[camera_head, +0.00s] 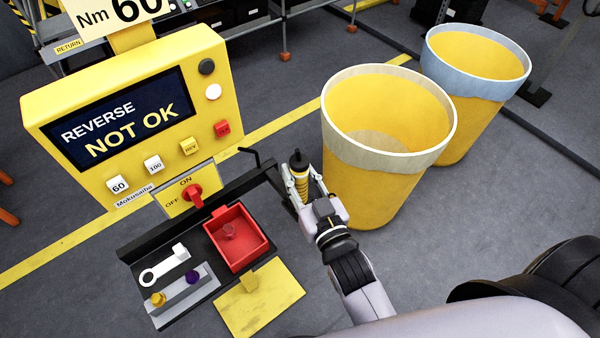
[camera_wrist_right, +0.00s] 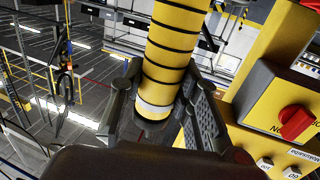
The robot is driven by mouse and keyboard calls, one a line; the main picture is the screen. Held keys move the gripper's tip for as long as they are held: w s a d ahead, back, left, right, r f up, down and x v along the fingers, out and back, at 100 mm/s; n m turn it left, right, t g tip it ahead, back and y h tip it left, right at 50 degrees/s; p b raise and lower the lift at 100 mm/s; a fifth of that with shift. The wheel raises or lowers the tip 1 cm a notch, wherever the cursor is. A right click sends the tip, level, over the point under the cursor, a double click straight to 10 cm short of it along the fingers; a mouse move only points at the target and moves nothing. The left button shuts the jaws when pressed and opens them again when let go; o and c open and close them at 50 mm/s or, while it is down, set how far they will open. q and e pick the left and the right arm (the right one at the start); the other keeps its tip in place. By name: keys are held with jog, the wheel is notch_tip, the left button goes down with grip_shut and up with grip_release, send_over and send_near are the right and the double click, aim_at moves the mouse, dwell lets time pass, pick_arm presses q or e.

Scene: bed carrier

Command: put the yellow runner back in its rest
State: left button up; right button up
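The yellow runner (camera_head: 301,184) has black bands and a dark end. My right gripper (camera_head: 303,192) is shut on it, to the right of the black tool shelf. In the right wrist view the runner (camera_wrist_right: 175,45) stands between the two fingers (camera_wrist_right: 163,88), with a pale ring near its lower end. A black bracket (camera_head: 274,181) with a bent rod (camera_head: 257,157) is at the shelf's right end, just left of the runner; I cannot tell for sure whether it is the rest. My left gripper is not in view.
The yellow panel (camera_head: 125,55) reads "REVERSE NOT OK". Below it are a red switch (camera_head: 193,194), a red tray (camera_head: 243,258), a white wrench-shaped piece (camera_head: 165,264) and a yellow plate (camera_head: 262,312). Two yellow bins (camera_head: 375,180) (camera_head: 458,135) stand right of the gripper.

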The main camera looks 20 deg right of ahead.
jog(key=o, duration=0.5)
jog(key=shift+r, duration=0.1)
jog(key=shift+o, duration=0.2)
jog(key=shift+f, duration=0.25)
jog(key=shift+s, duration=0.15)
jog(key=s+d, duration=0.1)
jog(key=s, duration=1)
jog(key=shift+s+r, duration=0.25)
jog(key=shift+s, duration=0.15)
